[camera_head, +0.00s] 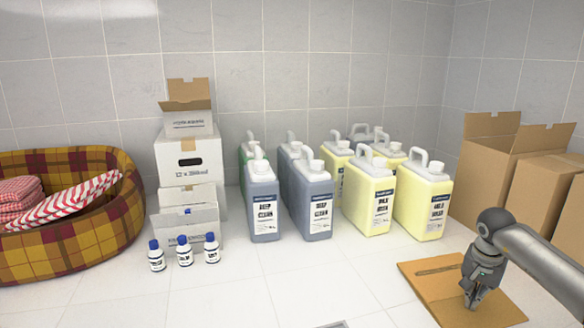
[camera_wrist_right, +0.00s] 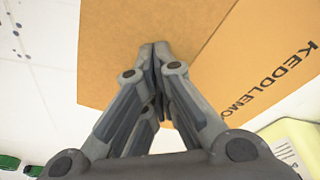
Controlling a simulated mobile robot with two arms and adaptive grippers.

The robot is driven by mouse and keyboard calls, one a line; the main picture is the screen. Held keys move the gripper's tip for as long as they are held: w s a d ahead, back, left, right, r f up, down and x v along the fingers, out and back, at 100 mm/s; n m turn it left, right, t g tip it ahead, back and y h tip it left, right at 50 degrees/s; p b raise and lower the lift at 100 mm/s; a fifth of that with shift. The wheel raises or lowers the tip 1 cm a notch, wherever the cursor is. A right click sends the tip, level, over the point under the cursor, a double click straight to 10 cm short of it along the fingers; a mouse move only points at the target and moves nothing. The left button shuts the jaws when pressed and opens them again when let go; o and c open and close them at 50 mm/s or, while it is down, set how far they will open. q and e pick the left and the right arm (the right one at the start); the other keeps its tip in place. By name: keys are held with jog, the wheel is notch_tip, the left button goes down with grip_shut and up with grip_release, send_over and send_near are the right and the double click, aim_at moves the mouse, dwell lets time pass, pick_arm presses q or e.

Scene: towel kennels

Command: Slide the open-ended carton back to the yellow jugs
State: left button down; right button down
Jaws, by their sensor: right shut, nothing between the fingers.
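A brown carton (camera_head: 432,288) lies low on the floor at the front right, with a dark strip along its far part. In the right wrist view its brown cardboard (camera_wrist_right: 115,45) fills much of the upper picture, with dark printed letters. Whether its end is open does not show. The yellow jugs (camera_head: 369,198) stand on the floor behind it, left of the tall cartons. My right gripper (camera_head: 470,302) is shut and empty, fingers pointing down over the carton. Its closed fingertips (camera_wrist_right: 154,48) appear at or just above the cardboard; contact is unclear. My left gripper is out of view.
Dark grey jugs (camera_head: 263,205) stand left of the yellow ones. Open brown cartons (camera_head: 485,165) line the right wall. White cartons (camera_head: 189,160), small blue-capped bottles (camera_head: 184,252) and a plaid pet bed (camera_head: 70,245) are at left. The floor between the carton and jugs is clear.

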aim_at(454, 286)
jog(key=shift+w+a+f, duration=0.1)
jog(key=shift+w+a, duration=0.15)
jog(key=shift+w, duration=0.5)
jog(key=shift+w+a, duration=0.25)
jog(key=shift+w, duration=0.5)
jog(key=shift+w+a+b, duration=0.2)
jog(key=shift+w+b, duration=0.1)
jog(key=shift+w, duration=0.4)
jog(key=shift+w+a+b, duration=0.2)
jog(key=shift+w+b, duration=0.05)
jog(key=shift+w, duration=0.45)
jog(key=shift+w+r+p, duration=0.1)
jog(key=shift+r+p, duration=0.4)
jog(key=shift+r, duration=0.05)
jog(key=w+d+p+v, duration=0.1)
jog(key=p+v, duration=0.4)
jog(key=v, duration=0.1)
jog(key=shift+r, duration=0.55)
jog(key=shift+s, duration=0.1)
